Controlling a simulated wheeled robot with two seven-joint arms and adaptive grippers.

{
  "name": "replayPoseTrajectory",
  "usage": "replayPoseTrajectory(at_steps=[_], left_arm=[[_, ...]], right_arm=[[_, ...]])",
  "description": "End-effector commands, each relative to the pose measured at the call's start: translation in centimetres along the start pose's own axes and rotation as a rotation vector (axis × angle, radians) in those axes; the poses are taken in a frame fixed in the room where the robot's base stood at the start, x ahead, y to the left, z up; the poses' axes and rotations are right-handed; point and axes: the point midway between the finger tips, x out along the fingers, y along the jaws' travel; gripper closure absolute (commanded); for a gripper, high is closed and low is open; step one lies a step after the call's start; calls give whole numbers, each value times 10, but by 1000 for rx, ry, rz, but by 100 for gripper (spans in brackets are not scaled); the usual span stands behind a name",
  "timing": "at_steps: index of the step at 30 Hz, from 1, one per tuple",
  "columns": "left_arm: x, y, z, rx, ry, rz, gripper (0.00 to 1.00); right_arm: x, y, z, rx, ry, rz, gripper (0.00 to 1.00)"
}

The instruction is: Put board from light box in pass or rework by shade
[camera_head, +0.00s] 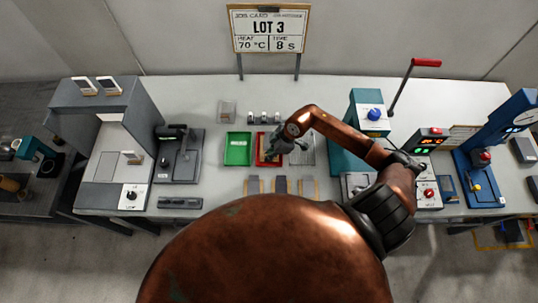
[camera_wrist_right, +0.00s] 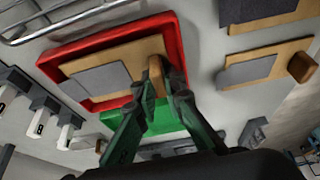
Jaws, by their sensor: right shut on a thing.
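My right gripper (camera_head: 283,146) is over the red tray (camera_head: 262,160). In the right wrist view the gripper (camera_wrist_right: 160,85) is shut on the wooden grip block of a tan board (camera_wrist_right: 128,55) with a grey patch. That board lies within the rim of the red tray (camera_wrist_right: 175,35); I cannot tell whether it touches the bottom. The green tray (camera_head: 238,148) is just left of the red one and looks empty, and it also shows in the wrist view (camera_wrist_right: 165,118). The grey light box (camera_head: 140,95) stands at the left, with a small upright piece inside. My left gripper is not seen.
Several boards (camera_head: 280,185) with grey patches lie in front of the trays. A wire rack (camera_head: 307,150) is right of the red tray. A teal press (camera_head: 345,150) with a red-handled lever stands farther right. A dark device (camera_head: 180,155) stands between light box and green tray.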

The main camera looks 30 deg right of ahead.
Motion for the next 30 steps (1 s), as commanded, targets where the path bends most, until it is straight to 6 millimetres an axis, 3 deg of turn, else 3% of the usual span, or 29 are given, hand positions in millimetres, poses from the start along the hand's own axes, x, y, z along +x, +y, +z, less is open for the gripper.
replayPoseTrajectory(at_steps=[11,12,14,23,30], left_arm=[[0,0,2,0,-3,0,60],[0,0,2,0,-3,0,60],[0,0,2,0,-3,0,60],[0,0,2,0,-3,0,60],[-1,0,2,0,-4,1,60]], right_arm=[[5,0,2,-1,-1,1,100],[5,0,2,-2,-1,1,88],[5,0,2,-2,-1,1,84],[3,0,1,-2,0,1,83],[-27,1,1,-4,-2,4,83]])
